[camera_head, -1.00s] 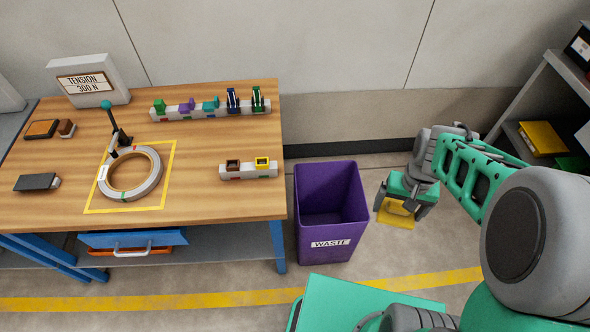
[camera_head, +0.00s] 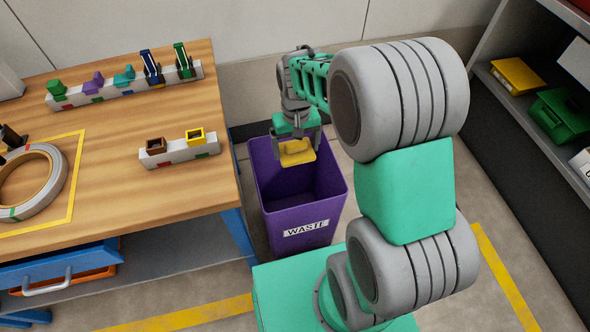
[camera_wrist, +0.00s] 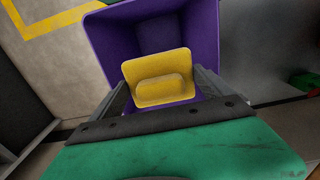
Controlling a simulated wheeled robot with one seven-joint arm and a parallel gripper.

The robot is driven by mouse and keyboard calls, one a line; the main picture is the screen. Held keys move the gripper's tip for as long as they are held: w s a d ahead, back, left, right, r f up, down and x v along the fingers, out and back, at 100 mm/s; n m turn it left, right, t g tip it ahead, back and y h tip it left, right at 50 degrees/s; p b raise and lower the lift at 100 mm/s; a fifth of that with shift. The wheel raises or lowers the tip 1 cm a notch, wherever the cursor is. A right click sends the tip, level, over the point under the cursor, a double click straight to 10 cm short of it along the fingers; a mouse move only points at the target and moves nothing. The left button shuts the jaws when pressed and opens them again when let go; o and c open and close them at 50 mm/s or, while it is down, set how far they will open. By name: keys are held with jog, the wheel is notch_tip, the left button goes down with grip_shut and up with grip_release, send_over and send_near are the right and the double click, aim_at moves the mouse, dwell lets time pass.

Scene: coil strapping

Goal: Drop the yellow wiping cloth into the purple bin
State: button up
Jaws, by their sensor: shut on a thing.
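The yellow wiping cloth (camera_head: 297,153) is between the fingers of my gripper (camera_head: 297,148), which is shut on it. The purple bin (camera_head: 300,218), labelled WASTE, stands on the floor right of the workbench. In the head view the cloth and gripper are over the bin's opening. In the wrist view the cloth (camera_wrist: 158,78) shows in front of the bin's open inside, with the bin's wall (camera_wrist: 105,45) around it. How far the cloth is above or below the rim is hard to tell.
The wooden workbench (camera_head: 120,135) is close on the left. It bears a rack of coloured pieces (camera_head: 125,90), a smaller block (camera_head: 180,150) and a metal coil (camera_head: 30,185). Shelving (camera_head: 510,100) with a yellow box (camera_head: 517,75) and a green bin (camera_head: 563,118) stands at the right.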

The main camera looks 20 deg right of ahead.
jog(key=f, duration=0.1)
jog(key=w+f+b, duration=0.1)
jog(key=f, duration=0.1)
jog(key=shift+f, duration=0.15)
jog(key=shift+w+f+b, duration=0.15)
jog(key=shift+f+b, duration=0.05)
jog(key=shift+b, duration=0.15)
jog(key=shift+r, duration=0.2)
jog(key=shift+r+p, duration=0.1)
jog(key=shift+p, duration=0.35)
jog(key=shift+d+f+b, duration=0.1)
jog(key=shift+f+b, duration=9.5)
jog(key=shift+f, duration=13.7)
jog(key=shift+f, duration=0.3)
